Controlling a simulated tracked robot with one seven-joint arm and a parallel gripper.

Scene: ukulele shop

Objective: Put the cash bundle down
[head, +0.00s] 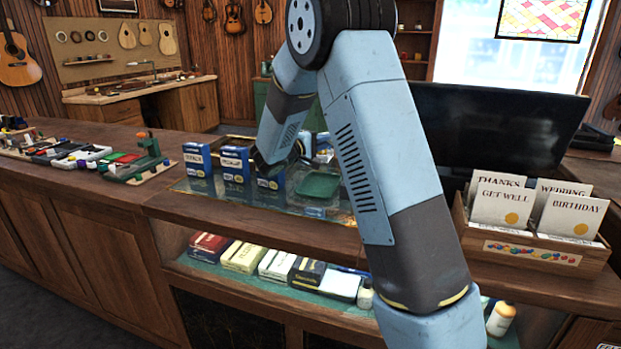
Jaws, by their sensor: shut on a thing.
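My gripper (266,166) is low over the glass-topped part of the counter (340,215), just behind the row of blue boxes. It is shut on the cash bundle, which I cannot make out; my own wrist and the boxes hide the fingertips. A small green tray (318,186) lies on the glass to the right of my gripper. I see nothing lying in the visible part of the tray.
Blue boxes (235,164) stand close to my gripper. A wooden card rack (530,250) and a dark monitor (490,130) are at the right. A green tool stand (140,160) is at the left. Bare wood (100,190) lies along the left counter.

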